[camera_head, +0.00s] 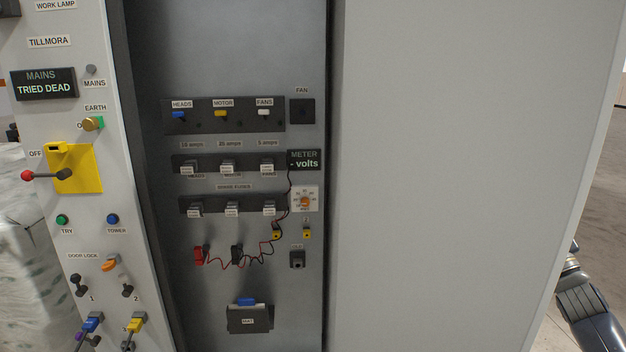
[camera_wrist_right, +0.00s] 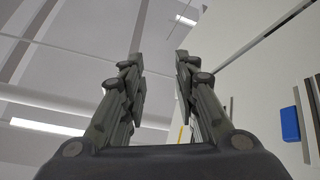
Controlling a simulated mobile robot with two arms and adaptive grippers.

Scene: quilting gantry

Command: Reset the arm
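In the right wrist view my right gripper (camera_wrist_right: 160,60) has its two fingers apart, with nothing between them. It points up toward a pale ceiling with light strips. In the head view part of my right arm (camera_head: 588,305) shows at the lower right edge, beyond the large grey door panel (camera_head: 450,170). Its fingers are out of that view. My left gripper is not in view.
An open cabinet (camera_head: 230,60) holds switches, fuses and a meter (camera_head: 304,160). Red (camera_head: 200,256) and black (camera_head: 237,254) probes hang on wires. A control panel (camera_head: 70,190) at left has a red-knobbed lever (camera_head: 46,175); its display (camera_head: 43,83) reads "TRIED DEAD". A blue block (camera_wrist_right: 290,124) is right of my gripper.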

